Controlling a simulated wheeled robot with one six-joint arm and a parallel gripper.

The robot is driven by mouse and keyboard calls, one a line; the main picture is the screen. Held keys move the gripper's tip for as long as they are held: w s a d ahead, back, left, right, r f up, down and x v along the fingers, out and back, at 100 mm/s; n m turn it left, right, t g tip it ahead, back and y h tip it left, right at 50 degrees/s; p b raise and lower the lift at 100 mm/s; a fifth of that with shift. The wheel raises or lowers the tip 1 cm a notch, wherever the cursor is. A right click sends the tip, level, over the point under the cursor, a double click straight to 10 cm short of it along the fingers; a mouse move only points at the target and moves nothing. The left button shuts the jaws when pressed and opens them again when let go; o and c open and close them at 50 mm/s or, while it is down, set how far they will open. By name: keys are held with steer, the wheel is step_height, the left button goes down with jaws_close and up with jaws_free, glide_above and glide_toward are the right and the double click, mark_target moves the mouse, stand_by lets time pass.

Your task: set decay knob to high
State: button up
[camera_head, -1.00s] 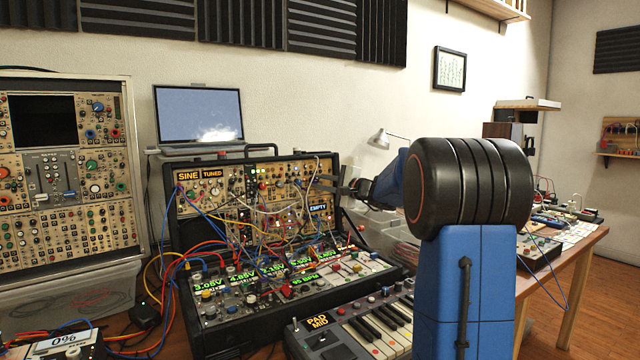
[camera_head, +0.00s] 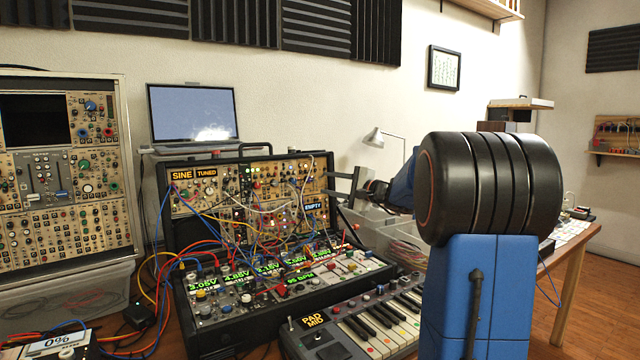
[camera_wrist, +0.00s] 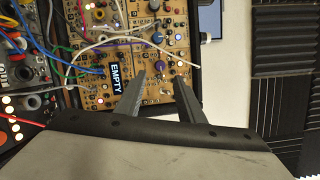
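The upright modular synth panel (camera_head: 232,202) stands in a black case, full of small knobs, jacks and cables. I cannot tell which knob is decay, as the small labels are unreadable. A blue-topped knob (camera_wrist: 157,38) and a purple knob (camera_wrist: 158,65) lie near the fingertips. The EMPTY display (camera_wrist: 116,78) is left of them.
Patch cables (camera_head: 262,225) hang across the panel. A lower synth case (camera_head: 262,318) and a keyboard (camera_head: 365,325) stand in front. A laptop (camera_head: 192,112) stands behind, and clear bins (camera_head: 378,228) are at the right.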

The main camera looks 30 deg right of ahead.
steer(key=v, duration=1)
steer(key=shift+s, duration=0.25)
